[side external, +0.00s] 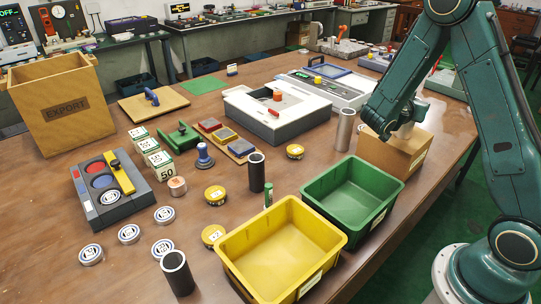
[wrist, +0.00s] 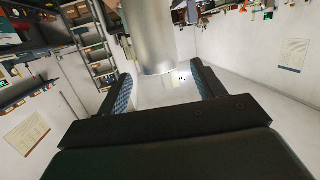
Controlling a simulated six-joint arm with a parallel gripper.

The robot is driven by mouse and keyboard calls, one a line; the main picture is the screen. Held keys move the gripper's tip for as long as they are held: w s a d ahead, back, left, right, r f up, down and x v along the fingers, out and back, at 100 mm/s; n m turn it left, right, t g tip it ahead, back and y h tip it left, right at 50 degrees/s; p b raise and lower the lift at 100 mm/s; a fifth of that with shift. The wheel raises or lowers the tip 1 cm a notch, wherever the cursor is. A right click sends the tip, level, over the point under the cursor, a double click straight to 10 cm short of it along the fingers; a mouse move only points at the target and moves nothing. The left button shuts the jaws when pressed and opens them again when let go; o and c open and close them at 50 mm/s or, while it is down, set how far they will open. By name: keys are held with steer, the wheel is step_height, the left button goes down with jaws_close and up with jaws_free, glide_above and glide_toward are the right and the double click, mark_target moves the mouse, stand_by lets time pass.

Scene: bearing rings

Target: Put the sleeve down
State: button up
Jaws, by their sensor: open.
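In the wrist view a silver metal sleeve (wrist: 150,38) fills the top middle, just beyond and between the fingertips of my gripper (wrist: 160,76). The two dark, blue-padded fingers stand wide apart, with a gap to each side of the sleeve. In the side view a silver sleeve (side external: 345,128) stands upright on the table, left of my arm's end. I cannot tell whether it is the one in the wrist view. Two darker sleeves stand upright nearer the front, one mid-table (side external: 257,173) and one at the front edge (side external: 177,273). My fingers are hidden in the side view.
A cardboard box (side external: 412,158) stands beneath my arm's end. A green bin (side external: 385,178) and a yellow bin (side external: 322,262) stand in front of it. A white fixture (side external: 275,130) lies left of the silver sleeve. Bare table shows around the standing sleeves.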

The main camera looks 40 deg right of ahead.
steer(key=v, duration=0.6)
steer(key=shift+a, duration=0.15)
steer(key=shift+s, duration=0.15)
stand_by(0.5)
steer(key=s+a+r+n+t+y, duration=0.1)
steer(key=s+a+r+n+y, duration=0.1)
steer(key=s+a+n+y, duration=0.3)
steer(key=s+a+r+n+y, duration=0.3)
steer(key=s+a+n+y, duration=0.2)
steer(key=a, duration=0.6)
steer(key=s+a+r+n+t+y, duration=0.1)
steer(key=s+a+r+n+y, duration=0.2)
steer(key=s+a+n+y, duration=0.2)
steer(key=a, duration=0.3)
steer(key=shift+n+t, duration=0.3)
steer(key=shift+n, duration=0.1)
steer(key=shift+o, duration=0.2)
steer(key=shift+r, duration=0.1)
